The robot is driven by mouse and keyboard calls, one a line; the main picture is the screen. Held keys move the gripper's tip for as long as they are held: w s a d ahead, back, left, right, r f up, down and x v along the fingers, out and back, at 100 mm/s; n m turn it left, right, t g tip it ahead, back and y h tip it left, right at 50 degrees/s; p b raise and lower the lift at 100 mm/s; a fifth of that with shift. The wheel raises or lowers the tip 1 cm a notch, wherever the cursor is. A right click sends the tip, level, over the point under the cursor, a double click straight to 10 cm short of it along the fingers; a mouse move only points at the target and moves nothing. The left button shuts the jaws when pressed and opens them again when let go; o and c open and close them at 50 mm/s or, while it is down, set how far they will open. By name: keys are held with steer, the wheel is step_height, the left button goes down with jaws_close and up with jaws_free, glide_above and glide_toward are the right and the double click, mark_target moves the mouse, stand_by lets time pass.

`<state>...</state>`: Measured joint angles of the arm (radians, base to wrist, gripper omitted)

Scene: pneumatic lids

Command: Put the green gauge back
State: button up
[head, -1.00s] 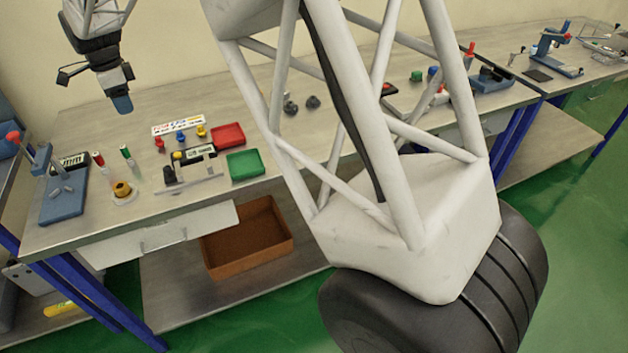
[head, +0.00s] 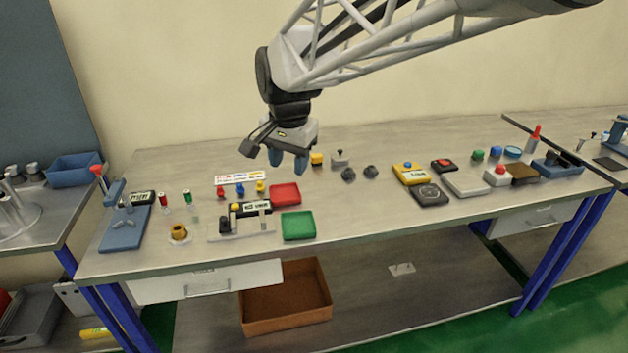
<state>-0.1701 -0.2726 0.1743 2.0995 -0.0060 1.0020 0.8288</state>
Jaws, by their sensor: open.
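A slim gauge with a green top (head: 187,195) stands on the table at the left, apart from my gripper. A similar gauge with a red top (head: 163,199) stands to its left. A brass ring-like part (head: 179,232) on a pale base sits in front of them. My gripper (head: 288,161) is in the air over the back of the table, to the right of the green gauge. Its two blue fingers are apart with nothing between them. What the gauges stand in is too small to tell.
A blue stand (head: 122,228) is left of the gauges. A fixture (head: 240,228), a red tray (head: 285,194) and a green tray (head: 298,226) lie to their right. Several coloured knobs stand by a white label strip (head: 240,179). Table room is free right of the green tray.

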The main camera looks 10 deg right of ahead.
steer(key=s+d+f+n, duration=0.2)
steer(key=s+d, duration=0.1)
steer(key=s, duration=0.4)
steer(key=s+d+f+n, duration=0.2)
steer(key=s+d+n, duration=0.1)
steer(key=s, duration=0.5)
steer(key=s+d+f+n+t, duration=0.1)
steer(key=s+d+f+n, duration=0.1)
steer(key=s, duration=0.6)
steer(key=shift+s+d, duration=0.2)
steer(key=shift+d, duration=0.5)
